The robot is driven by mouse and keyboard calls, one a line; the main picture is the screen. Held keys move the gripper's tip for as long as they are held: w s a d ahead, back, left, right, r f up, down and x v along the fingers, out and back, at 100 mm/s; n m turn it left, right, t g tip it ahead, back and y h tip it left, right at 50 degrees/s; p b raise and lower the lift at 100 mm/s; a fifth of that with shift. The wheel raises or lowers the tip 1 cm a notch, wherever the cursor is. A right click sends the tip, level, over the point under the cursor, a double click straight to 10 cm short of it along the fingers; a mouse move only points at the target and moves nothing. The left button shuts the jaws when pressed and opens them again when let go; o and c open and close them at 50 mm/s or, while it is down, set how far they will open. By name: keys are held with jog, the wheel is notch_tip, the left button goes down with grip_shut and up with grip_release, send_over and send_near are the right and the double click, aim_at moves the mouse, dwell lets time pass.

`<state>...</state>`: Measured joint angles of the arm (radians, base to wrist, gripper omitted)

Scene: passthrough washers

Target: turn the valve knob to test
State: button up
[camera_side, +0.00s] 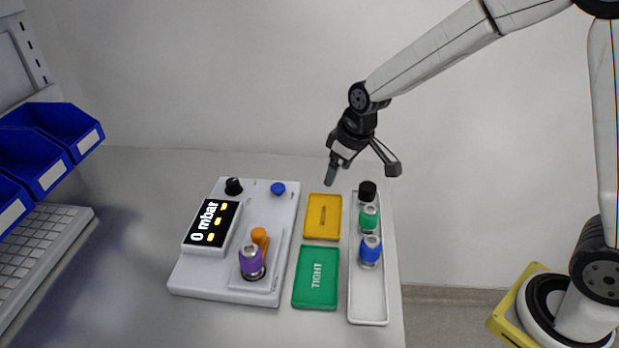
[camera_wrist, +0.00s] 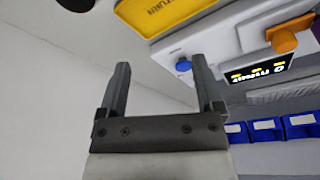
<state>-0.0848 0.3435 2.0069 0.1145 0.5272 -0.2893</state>
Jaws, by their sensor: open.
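A white test unit (camera_side: 205,278) stands on the table with a display (camera_side: 212,223) reading "0 mbar". It carries a black knob (camera_side: 233,186), a small blue knob (camera_side: 278,188) and an orange knob (camera_side: 260,236); which is the valve knob I cannot tell. A purple part (camera_side: 251,262) stands upright in front of the orange knob. My gripper (camera_side: 362,174) is open and empty, above the back of the parts tray, right of the unit.
A yellow tray (camera_side: 323,216) and a green "TIGHT" tray (camera_side: 316,278) lie right of the unit. A long white tray (camera_side: 367,308) holds a black-topped part (camera_side: 367,191), a green part (camera_side: 369,217) and a blue part (camera_side: 370,250).

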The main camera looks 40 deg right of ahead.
jog(key=w+a+n+y, duration=0.1)
jog(key=w+a, duration=0.2)
jog(key=w, duration=0.2)
jog(key=w+a+n, duration=0.2)
jog(key=w+a, duration=0.1)
jog(key=w, duration=0.2)
jog(key=n+y, duration=0.1)
jog(key=n, duration=0.1)
send_near(233, 181)
jog(key=f, duration=0.1)
jog(key=shift+w+a+f+n, duration=0.2)
jog(key=shift+f+n, duration=0.05)
jog(key=shift+n, duration=0.15)
jog(key=shift+f, duration=0.15)
jog(key=shift+x, duration=3.75)
jog(key=shift+w, duration=0.1)
grip_shut()
